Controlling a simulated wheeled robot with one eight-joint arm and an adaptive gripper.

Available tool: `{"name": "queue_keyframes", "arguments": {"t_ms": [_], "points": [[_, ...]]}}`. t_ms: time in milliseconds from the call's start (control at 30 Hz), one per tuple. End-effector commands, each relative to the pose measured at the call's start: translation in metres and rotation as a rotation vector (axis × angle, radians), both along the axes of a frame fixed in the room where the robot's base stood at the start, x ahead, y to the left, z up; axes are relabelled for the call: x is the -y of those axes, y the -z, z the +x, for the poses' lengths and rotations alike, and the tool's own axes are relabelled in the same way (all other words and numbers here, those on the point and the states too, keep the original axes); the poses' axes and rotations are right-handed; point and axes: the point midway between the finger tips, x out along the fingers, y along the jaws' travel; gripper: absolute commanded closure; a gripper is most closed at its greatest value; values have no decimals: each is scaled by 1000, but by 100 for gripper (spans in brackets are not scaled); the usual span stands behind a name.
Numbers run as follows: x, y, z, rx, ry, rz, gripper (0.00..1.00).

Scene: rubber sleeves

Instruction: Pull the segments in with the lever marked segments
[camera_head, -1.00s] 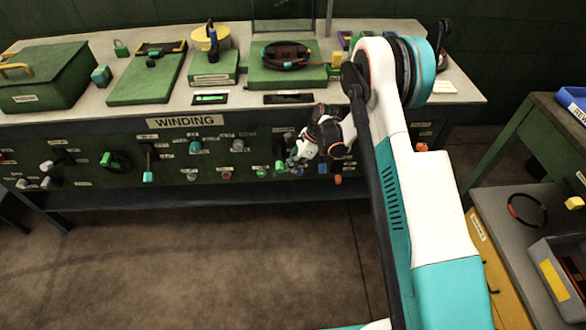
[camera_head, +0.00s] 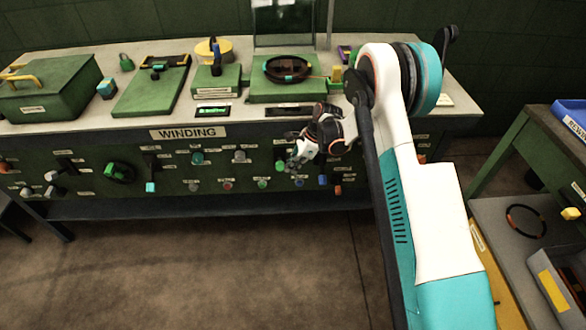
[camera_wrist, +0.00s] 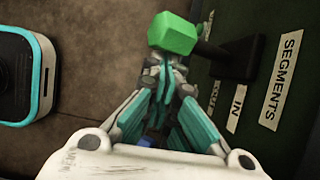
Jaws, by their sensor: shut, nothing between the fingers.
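The lever marked SEGMENTS has a green block handle (camera_wrist: 175,33) on a black arm (camera_wrist: 228,57) in the wrist view. Its "SEGMENTS" label (camera_wrist: 281,78) and "IN" label (camera_wrist: 238,108) are beside it; another label is partly hidden by my fingers. My gripper (camera_wrist: 167,66) is shut and empty, with its fingertips right at the near side of the handle; I cannot tell whether they touch. In the head view my gripper (camera_head: 296,163) is at the panel front, and a green handle (camera_head: 279,166), apparently this lever, shows just left of it. A dark ring (camera_head: 287,69) sits on a green block above.
The green bench (camera_head: 330,200) marked WINDING (camera_head: 189,133) carries several knobs and levers close around my gripper. A green button (camera_head: 263,183) and blue knob (camera_head: 323,180) are nearby. A side table (camera_head: 470,210) stands at right. The floor in front is clear.

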Motion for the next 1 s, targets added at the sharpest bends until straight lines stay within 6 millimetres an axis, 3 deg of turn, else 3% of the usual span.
{"name": "queue_keyframes", "arguments": {"t_ms": [567,1000], "points": [[0,-2,1,0,0,0,100],[-1,-18,1,1,-1,3,100]]}}
